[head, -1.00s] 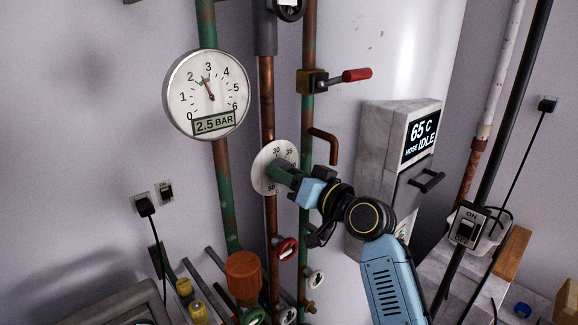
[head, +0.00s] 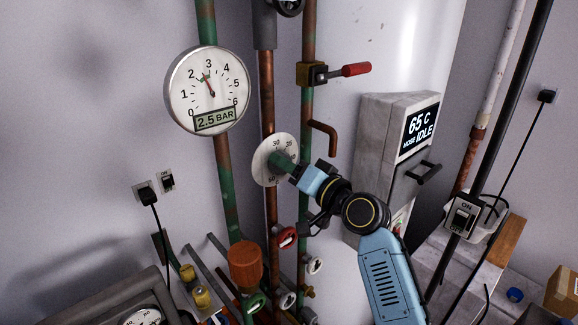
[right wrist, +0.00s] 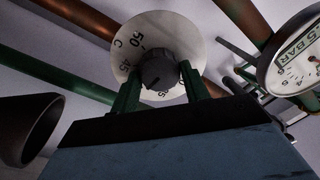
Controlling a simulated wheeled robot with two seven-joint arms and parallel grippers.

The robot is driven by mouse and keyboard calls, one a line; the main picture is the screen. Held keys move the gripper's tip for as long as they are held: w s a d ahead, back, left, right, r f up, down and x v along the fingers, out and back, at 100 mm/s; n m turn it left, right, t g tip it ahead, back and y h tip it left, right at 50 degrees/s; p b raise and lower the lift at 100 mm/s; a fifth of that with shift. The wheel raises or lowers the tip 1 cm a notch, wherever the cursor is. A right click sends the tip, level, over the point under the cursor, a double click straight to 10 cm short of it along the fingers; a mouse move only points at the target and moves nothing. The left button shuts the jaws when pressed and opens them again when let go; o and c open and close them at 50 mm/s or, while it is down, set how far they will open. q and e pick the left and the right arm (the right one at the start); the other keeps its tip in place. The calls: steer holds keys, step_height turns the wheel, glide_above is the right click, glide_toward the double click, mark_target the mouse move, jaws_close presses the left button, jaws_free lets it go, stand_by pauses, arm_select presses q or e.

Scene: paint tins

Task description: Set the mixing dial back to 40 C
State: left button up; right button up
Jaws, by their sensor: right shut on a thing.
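The mixing dial is a round white plate (head: 262,172) with a printed scale, in the middle of the head view in front of a copper pipe. The numbers 30 and 35 are readable at its top. In the right wrist view the dial plate (right wrist: 188,35) shows a 50 and a C, with a dark ridged knob (right wrist: 158,72) at its centre. My right gripper (head: 282,162) is shut on this knob, with one green finger on each side. A light line shows on the knob, but I cannot tell which number it points at. My left gripper is not in view.
A pressure gauge (head: 208,90) reading 2.5 BAR hangs to the upper left. A red-handled lever valve (head: 350,70) is above the gripper. A box (head: 385,150) with a display reading 65 C and IDLE stands to the right. Several pipes and valves crowd below.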

steer(key=o, duration=1)
steer(key=shift+b+v, duration=1.1)
steer(key=shift+v, duration=5.6)
